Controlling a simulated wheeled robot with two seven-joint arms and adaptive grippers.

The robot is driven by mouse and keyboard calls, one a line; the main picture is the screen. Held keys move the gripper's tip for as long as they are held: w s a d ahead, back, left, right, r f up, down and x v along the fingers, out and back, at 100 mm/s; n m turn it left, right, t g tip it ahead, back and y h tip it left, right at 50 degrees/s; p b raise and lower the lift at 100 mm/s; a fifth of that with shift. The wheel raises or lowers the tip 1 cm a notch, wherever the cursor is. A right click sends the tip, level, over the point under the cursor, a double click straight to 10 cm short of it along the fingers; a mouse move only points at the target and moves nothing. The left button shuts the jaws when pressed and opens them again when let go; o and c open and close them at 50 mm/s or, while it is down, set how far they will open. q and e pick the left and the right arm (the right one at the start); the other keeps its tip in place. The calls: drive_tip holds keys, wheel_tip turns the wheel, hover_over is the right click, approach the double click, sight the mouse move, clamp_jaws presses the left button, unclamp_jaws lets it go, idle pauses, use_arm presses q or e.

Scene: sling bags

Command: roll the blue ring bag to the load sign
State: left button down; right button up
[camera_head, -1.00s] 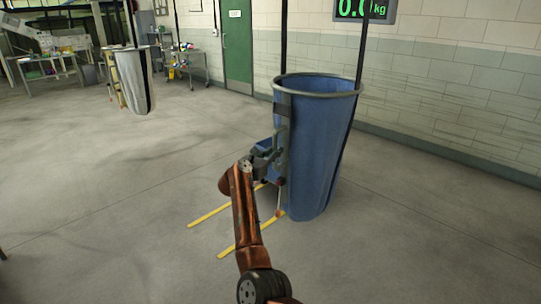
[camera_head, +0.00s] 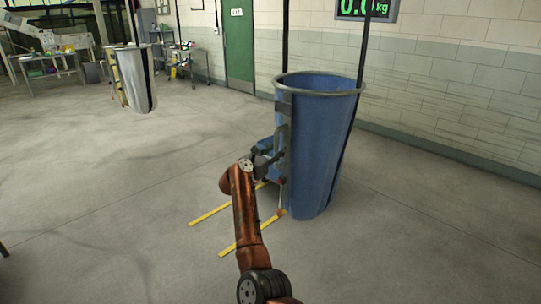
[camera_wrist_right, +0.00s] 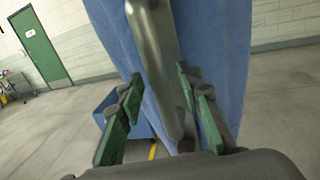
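The blue ring bag (camera_head: 318,150) hangs upright by dark straps right of centre in the head view, with a grey ring at its rim. It also fills the upper middle of the right wrist view (camera_wrist_right: 215,50). The load sign (camera_head: 366,9) is on the wall behind it, showing green digits and "kg". My right gripper (camera_head: 272,153) is at the bag's left side, by its grey handle. In the right wrist view its green-padded fingers (camera_wrist_right: 163,115) are apart, with the handle bar (camera_wrist_right: 158,60) between them. My left gripper is not in view.
Yellow floor strips (camera_head: 228,208) lie left of the bag. A small blue bin (camera_wrist_right: 125,115) is behind the gripper. A pale bag (camera_head: 136,78) hangs at the back left, near cluttered tables and a cart (camera_head: 186,62). The concrete floor to the right is clear.

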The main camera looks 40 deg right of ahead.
drive_tip(key=s+a, duration=0.2)
drive_tip(key=a, duration=0.9)
drive_tip(key=shift+a, duration=0.3)
idle(0.7)
